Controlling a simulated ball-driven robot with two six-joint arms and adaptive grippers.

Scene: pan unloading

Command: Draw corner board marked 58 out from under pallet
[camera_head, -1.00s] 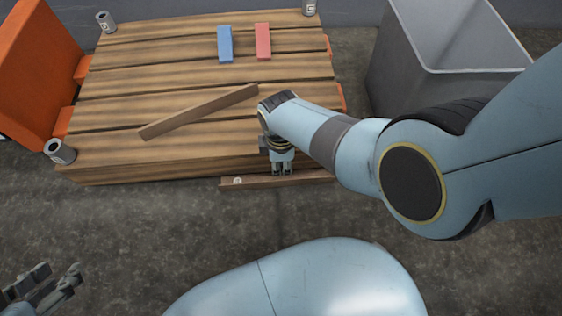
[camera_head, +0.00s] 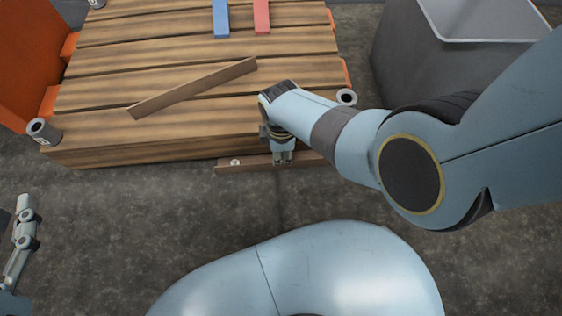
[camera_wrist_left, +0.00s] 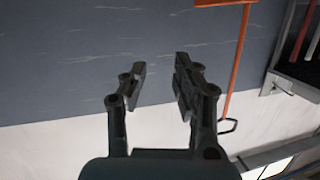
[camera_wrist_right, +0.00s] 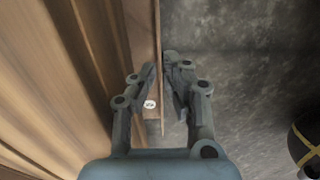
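A brown corner board (camera_head: 222,167) lies along the foot of the pallet's front side, with a small round white mark whose number is too small to read. Its lip and mark also show in the right wrist view (camera_wrist_right: 153,115). How far it reaches under the wooden pallet (camera_head: 130,156) is hidden. My right gripper (camera_head: 284,160) points down at the board, right of the mark; in the right wrist view its fingers (camera_wrist_right: 159,65) close on either side of the thin upright lip. My left gripper (camera_head: 24,222) is at the far left, over the floor; its fingers (camera_wrist_left: 160,78) are apart and empty.
Another brown strip (camera_head: 190,90) lies diagonally on the pallet, with a blue block (camera_head: 220,18) and a red block (camera_head: 261,16) behind. Grey tubes (camera_head: 43,131) stand at the corners. An orange panel (camera_head: 30,60) is left, a grey bin (camera_head: 430,65) right. The front floor is clear.

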